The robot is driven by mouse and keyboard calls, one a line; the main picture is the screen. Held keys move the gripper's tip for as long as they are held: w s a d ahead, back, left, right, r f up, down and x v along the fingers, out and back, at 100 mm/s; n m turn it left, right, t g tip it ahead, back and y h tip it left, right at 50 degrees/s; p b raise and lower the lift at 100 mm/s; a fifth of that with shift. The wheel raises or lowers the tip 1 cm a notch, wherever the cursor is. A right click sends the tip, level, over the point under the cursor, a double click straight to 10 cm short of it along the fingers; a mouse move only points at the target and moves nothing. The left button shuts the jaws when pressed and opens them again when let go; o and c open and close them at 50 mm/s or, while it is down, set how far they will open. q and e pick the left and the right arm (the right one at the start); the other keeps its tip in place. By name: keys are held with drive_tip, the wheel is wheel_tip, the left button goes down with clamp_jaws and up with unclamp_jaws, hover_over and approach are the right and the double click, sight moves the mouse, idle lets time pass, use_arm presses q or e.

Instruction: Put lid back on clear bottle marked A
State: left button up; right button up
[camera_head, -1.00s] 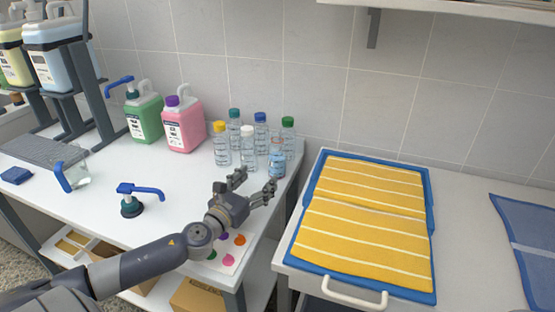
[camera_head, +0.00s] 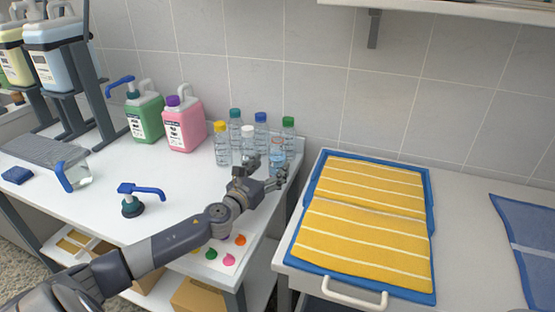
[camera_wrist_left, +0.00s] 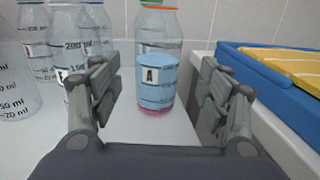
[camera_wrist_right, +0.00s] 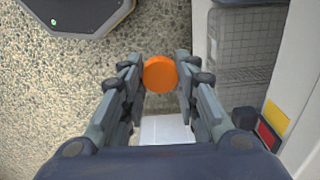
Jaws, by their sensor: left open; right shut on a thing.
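The clear bottle marked A (camera_head: 277,150) stands upright at the right end of the white bench, in front of other bottles.
Several capped bottles, among them a yellow-capped one (camera_head: 222,145) and a white-capped one (camera_head: 248,143), crowd left of and behind bottle A. A blue tray with yellow towels (camera_head: 360,240) lies to the right. A blue-handled pump (camera_head: 132,205) stands at the bench front.

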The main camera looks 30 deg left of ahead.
sight(273, 161)
use_arm(q)
drive_tip(key=shift+w, duration=0.1)
drive_tip(key=w, duration=0.4)
drive_tip(key=shift+a+r, duration=0.3)
drive_tip(key=shift+r, duration=0.1)
drive_tip(key=shift+w+f, duration=0.1)
drive_tip(key=shift+w, duration=0.4)
drive_tip(key=c, duration=1.1)
